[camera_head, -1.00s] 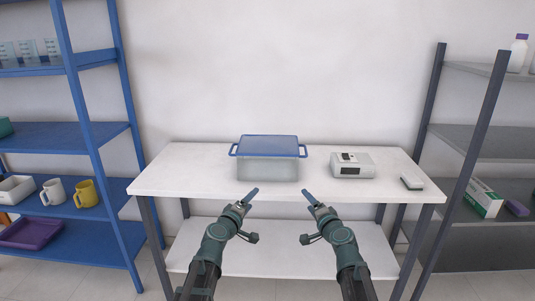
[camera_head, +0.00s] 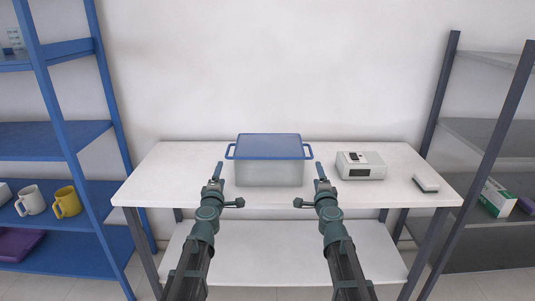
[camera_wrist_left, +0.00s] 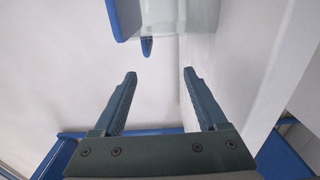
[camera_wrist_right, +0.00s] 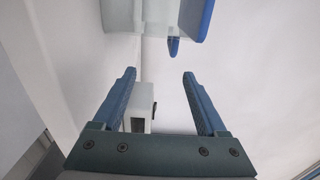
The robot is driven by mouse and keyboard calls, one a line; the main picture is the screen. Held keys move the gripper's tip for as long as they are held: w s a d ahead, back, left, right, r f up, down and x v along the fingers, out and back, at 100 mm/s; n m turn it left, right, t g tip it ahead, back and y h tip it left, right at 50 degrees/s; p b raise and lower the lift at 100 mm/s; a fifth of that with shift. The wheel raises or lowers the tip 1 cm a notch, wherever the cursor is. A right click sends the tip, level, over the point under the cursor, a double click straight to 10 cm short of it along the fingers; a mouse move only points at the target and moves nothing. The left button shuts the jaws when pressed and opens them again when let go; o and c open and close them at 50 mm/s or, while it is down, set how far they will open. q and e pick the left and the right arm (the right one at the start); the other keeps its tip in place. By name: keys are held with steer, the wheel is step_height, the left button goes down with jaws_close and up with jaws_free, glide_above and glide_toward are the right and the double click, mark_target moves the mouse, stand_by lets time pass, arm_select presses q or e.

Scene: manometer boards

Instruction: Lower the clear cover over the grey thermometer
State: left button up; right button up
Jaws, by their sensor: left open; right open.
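The clear cover is a see-through box (camera_head: 270,174) with a blue top (camera_head: 270,146) and a blue handle on each side. It stands on the white table; I see nothing distinct inside it. My left gripper (camera_head: 219,170) is open and empty, in front of the left handle (camera_wrist_left: 146,47) and apart from it. My right gripper (camera_head: 321,170) is open and empty, in front of the right handle (camera_wrist_right: 173,47) and apart from it. A light grey device (camera_head: 361,171) with a dark display is right of the cover. I cannot tell if it is the thermometer.
A small pale device (camera_head: 426,183) lies near the right end of the white table (camera_head: 165,180). The table's left part is clear. A blue shelf (camera_head: 60,140) with mugs stands left, a dark grey shelf (camera_head: 475,135) right.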

arm_select(q)
steer(key=shift+w, duration=0.1)
arm_select(e)
steer(key=shift+w, duration=0.1)
arm_select(q)
steer(key=w, duration=1.3)
steer(key=shift+w, duration=0.4)
arm_select(e)
steer(key=w, duration=1.3)
steer(key=shift+w, duration=0.4)
arm_select(q)
steer(key=shift+w+d, duration=0.1)
steer(key=shift+d, duration=0.25)
arm_select(e)
steer(key=shift+w+a, duration=0.1)
steer(key=shift+a, duration=0.25)
arm_select(q)
steer(key=shift+d, duration=0.4)
arm_select(e)
steer(key=shift+a, duration=0.4)
arm_select(q)
steer(key=shift+d, duration=0.1)
arm_select(e)
steer(key=shift+a, duration=0.1)
